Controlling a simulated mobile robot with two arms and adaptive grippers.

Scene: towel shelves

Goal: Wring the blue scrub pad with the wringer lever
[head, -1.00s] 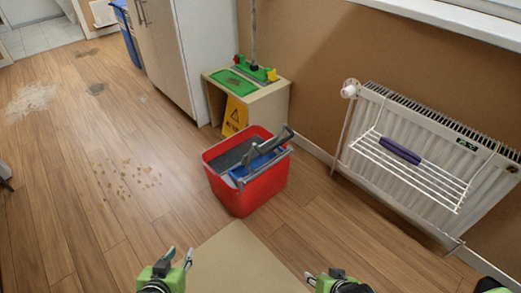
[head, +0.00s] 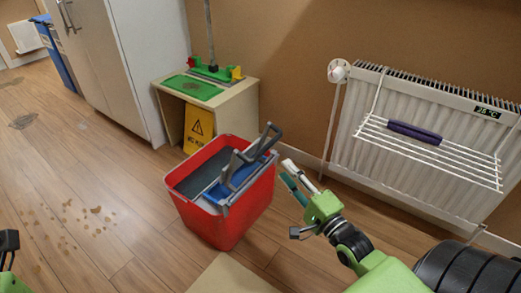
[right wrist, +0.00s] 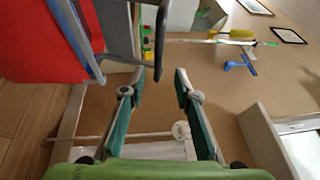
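The red bucket (head: 232,232) stands on the floor with a grey wringer on its right side. The wringer's grey lever (head: 229,168) rises above the rim; grey bars also show in the right wrist view (right wrist: 108,68). Blue material (head: 228,188) lies in the wringer; I cannot tell whether it is the blue scrub pad or part of the wringer. My right gripper (head: 286,171) is open and empty, just right of the bucket and apart from the lever; its spread fingers also show in the right wrist view (right wrist: 160,77). My left gripper is only partly in view at the left edge.
A white radiator (head: 400,165) with a wire rack holding a purple item (head: 414,132) is at the right. Floor at left is open, with stains.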

